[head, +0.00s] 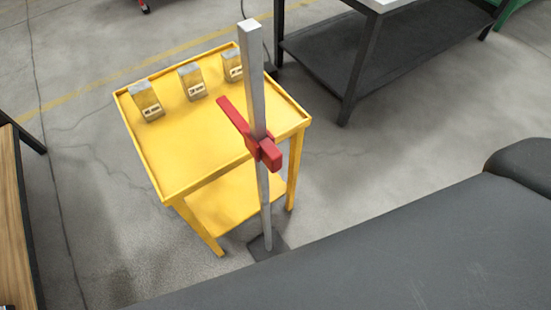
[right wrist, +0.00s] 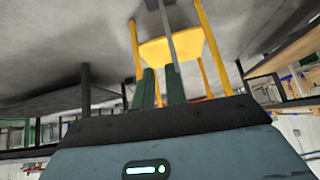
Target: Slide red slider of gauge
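The gauge is a tall silver post (head: 254,85) standing upright on a dark base plate (head: 267,247) on the floor, in front of the yellow cart. In the right wrist view the post (right wrist: 166,18) appears at the top, beyond the fingers. My right gripper (right wrist: 160,70) shows two dark green fingers with a narrow empty gap between them. It is outside the head view. My left gripper is in neither view.
A yellow cart (head: 190,142) stands behind the post, with several small labelled metal blocks (head: 147,101) on top. A dark workbench (head: 340,50) is at the upper right, and a wooden tabletop (head: 12,220) at the left edge. Open floor lies right of the cart.

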